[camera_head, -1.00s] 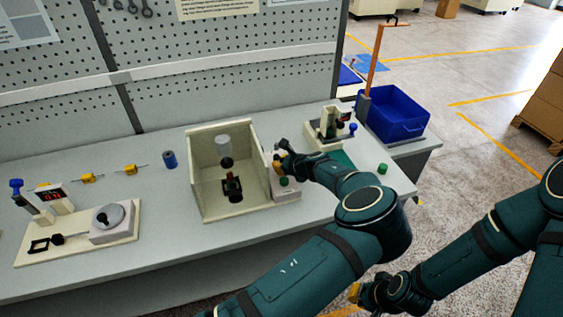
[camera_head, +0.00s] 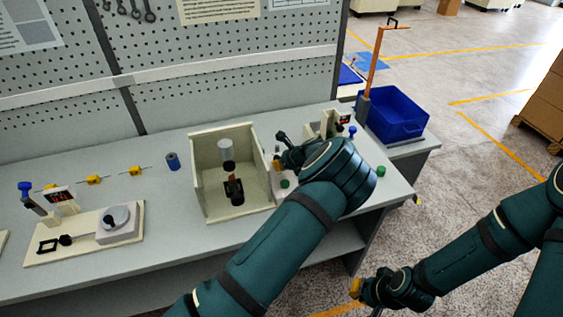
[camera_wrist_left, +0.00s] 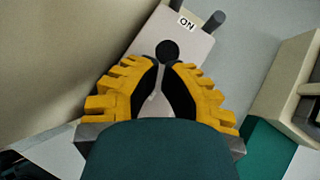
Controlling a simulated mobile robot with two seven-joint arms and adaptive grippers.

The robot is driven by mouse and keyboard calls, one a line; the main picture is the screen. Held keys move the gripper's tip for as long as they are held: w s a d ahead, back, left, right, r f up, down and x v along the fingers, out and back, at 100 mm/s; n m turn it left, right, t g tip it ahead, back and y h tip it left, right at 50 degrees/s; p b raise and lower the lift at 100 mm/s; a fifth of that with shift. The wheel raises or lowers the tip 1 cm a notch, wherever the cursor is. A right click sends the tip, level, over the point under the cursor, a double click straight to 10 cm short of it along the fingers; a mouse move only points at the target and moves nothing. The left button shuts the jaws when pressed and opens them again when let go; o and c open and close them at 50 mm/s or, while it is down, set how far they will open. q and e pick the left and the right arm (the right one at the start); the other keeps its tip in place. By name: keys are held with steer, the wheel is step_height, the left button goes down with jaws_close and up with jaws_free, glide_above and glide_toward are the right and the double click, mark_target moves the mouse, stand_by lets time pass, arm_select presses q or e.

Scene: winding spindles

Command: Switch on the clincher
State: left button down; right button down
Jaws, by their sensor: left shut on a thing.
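The clincher (camera_head: 196,172) is a cream open-topped box on the bench, with a white cylinder above a dark fixture inside. A small control box with a green button (camera_head: 285,183) stands at its right side. In the left wrist view a pale panel (camera_wrist_left: 192,62) carries an ON label and a black round switch knob (camera_wrist_left: 168,49). My left gripper (camera_wrist_left: 160,68) has its yellow fingers closed in on this knob. In the head view my wrist largely hides this gripper. My right gripper (camera_head: 357,288) hangs low at the bottom right, away from the bench, its fingers too small to judge.
A device with a display and round dial (camera_head: 118,222) sits at the bench's left. Yellow pieces (camera_head: 94,180) and a blue cylinder (camera_head: 172,161) lie behind. A blue bin (camera_head: 398,118) stands at the right end, beside another small device (camera_head: 333,122).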

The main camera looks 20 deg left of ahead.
arm_select(q)
steer(key=shift+w+a+r+p, duration=0.25)
steer(key=shift+w+a+p, duration=0.1)
steer(key=shift+p, duration=0.15)
stand_by(1.6)
steer(key=shift+w+r+g+h, duration=0.1)
steer(key=shift+w+g+h, duration=0.05)
steer(key=shift+g+h, duration=0.5)
stand_by(0.4)
steer(key=shift+r, duration=0.1)
steer(key=shift+r+p, duration=0.5)
steer(key=shift+r, duration=0.2)
steer(key=shift+r, duration=0.15)
steer(key=shift+d+r+p, duration=0.25)
steer(key=shift+r+p, duration=0.2)
steer(key=shift+r, duration=0.1)
steer(key=shift+d+r+p, duration=0.2)
steer(key=shift+r+p, duration=0.2)
steer(key=shift+r, duration=0.15)
steer(key=w+v, duration=0.1)
steer(key=v, duration=0.6)
steer(key=shift+r, duration=0.4)
steer(key=shift+a, duration=0.15)
